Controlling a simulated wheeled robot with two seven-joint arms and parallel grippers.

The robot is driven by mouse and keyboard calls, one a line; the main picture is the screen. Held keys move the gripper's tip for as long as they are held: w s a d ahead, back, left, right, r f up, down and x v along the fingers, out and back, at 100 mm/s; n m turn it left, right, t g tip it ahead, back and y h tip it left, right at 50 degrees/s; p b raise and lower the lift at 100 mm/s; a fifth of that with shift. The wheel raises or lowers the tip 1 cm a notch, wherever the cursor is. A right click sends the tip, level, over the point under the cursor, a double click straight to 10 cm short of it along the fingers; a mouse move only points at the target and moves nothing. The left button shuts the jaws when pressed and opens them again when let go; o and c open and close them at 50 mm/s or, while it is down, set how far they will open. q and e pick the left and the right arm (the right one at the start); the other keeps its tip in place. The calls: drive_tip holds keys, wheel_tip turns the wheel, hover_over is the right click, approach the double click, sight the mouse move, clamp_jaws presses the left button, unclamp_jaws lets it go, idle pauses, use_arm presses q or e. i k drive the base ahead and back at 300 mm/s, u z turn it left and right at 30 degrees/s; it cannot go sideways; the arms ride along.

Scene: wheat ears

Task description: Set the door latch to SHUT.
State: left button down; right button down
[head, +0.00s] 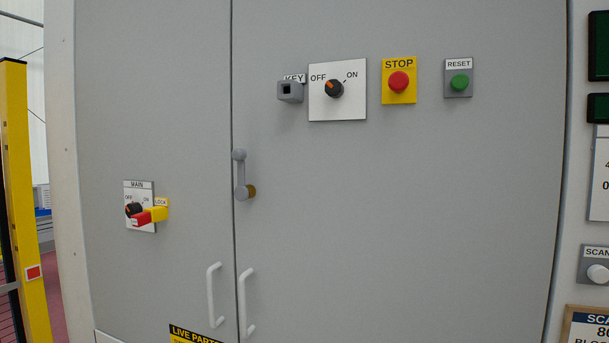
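The door latch (241,175) is a small grey lever on the seam between the two grey cabinet doors. It stands about upright, with a round knob at its top end and its lower end beside a brass-coloured round piece (251,191) on the right door. I see no readable SHUT label near it. Both doors, the left door (160,100) and the right door (400,220), look closed against each other. Neither of my grippers shows in the head view.
White handles (213,295) (247,303) stick out below the latch. The MAIN switch (133,210) with a red and yellow lock is left. A key block (290,91), OFF/ON switch (334,89), red STOP button (399,82) and green RESET button (459,83) sit above right. A yellow post (22,180) stands far left.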

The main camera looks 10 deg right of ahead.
sight(241, 193)
drive_tip(key=z, duration=0.05)
drive_tip(key=k, duration=1.25)
drive_tip(key=u, duration=0.95)
drive_tip(key=i, duration=0.65)
drive_tip(key=u, duration=0.9)
drive_tip(key=i, duration=0.75)
drive_tip(key=z, duration=0.45)
drive_tip(key=i, duration=0.75)
drive_tip(key=z, duration=0.95)
drive_tip(key=i, duration=0.25)
drive_tip(key=z, duration=0.3)
